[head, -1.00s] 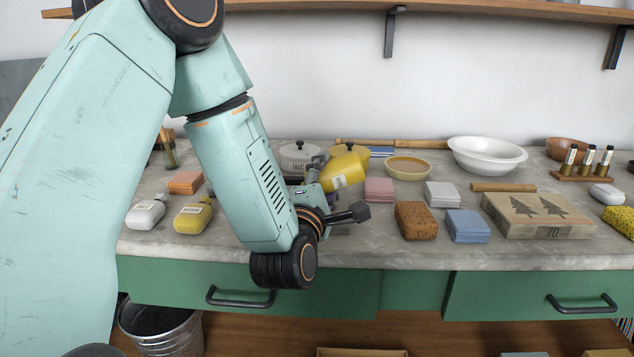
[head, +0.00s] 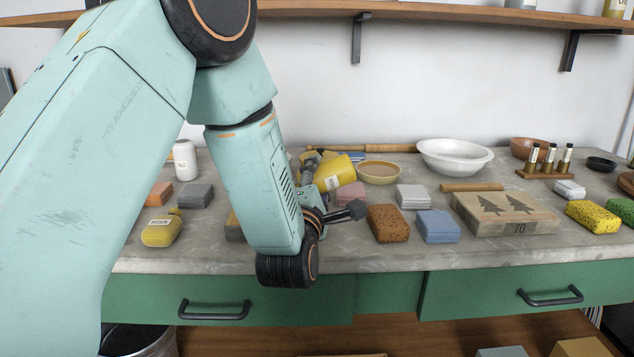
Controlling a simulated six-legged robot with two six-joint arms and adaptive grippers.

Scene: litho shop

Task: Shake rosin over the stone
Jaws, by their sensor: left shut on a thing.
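The stone (head: 490,230) is a pale block with two dark trees and "70" on it, lying flat at the right of the bench. My left gripper (head: 317,172) is shut on a yellow labelled container (head: 337,174), held tilted above the middle of the bench, left of the stone and clear of it. My forearm and wrist partly hide the gripper fingers. Another yellow bottle (head: 161,231), with a label that seems to read rosin, lies at the left. My right gripper is not in view.
A brown sponge (head: 388,223) and blue pads (head: 438,227) lie between the container and the stone. A tan bowl (head: 379,172), white basin (head: 455,157) and wooden roller (head: 472,187) are behind. Bare bench shows along the front edge.

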